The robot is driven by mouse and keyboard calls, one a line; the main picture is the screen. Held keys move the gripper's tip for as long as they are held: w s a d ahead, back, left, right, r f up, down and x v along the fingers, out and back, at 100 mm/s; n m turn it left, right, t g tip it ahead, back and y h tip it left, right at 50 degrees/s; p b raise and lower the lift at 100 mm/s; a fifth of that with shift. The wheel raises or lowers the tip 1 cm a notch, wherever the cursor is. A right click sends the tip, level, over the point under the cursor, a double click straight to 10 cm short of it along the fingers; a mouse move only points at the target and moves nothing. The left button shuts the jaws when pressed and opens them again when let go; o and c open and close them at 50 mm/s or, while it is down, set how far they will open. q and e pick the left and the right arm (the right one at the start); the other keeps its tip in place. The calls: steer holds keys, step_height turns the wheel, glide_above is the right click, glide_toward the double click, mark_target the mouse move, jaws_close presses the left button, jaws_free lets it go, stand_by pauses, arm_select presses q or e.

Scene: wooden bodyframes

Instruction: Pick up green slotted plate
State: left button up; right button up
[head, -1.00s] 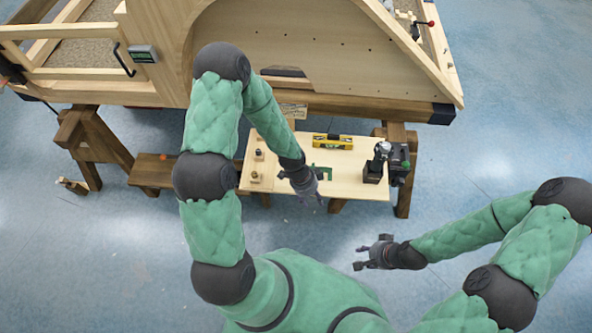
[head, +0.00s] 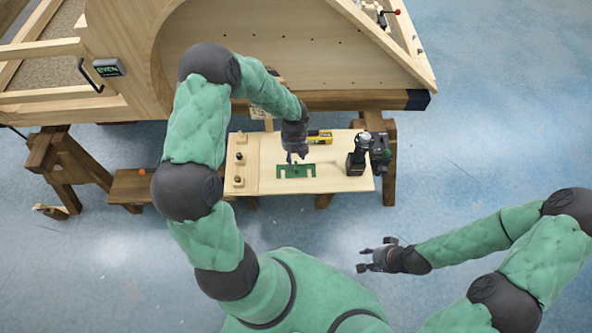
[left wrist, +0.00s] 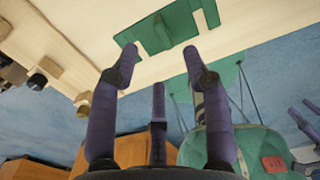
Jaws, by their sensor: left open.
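The green slotted plate (head: 296,171) lies flat on the light wooden board in the middle of the head view. It also shows at the top of the left wrist view (left wrist: 168,27), beyond my fingers. My left gripper (head: 294,157) is just above the plate's far edge, pointing down. In the left wrist view its fingers (left wrist: 158,62) are spread open with nothing between them. Whether a fingertip touches the plate I cannot tell. My right gripper (head: 366,256) hangs over the floor in front of the board, with its fingers apart and empty.
The light wooden board (head: 340,182) carries a yellow level (head: 320,137), a dark power tool (head: 358,155) at the right and several small knobs on blocks at the left. A large wooden frame (head: 290,50) stands behind. The floor at right is clear.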

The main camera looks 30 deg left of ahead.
mark_target(296, 169)
arm_select(q)
step_height(296, 169, down, 3)
steer(key=shift+r+b, duration=0.1)
steer(key=shift+b, duration=0.35)
steer(key=shift+d+f+b, duration=0.1)
steer(key=shift+f+b, duration=1.5)
steer(key=shift+f, duration=1)
steer(key=shift+r, duration=0.1)
steer(key=shift+c, duration=0.6)
jaws_close()
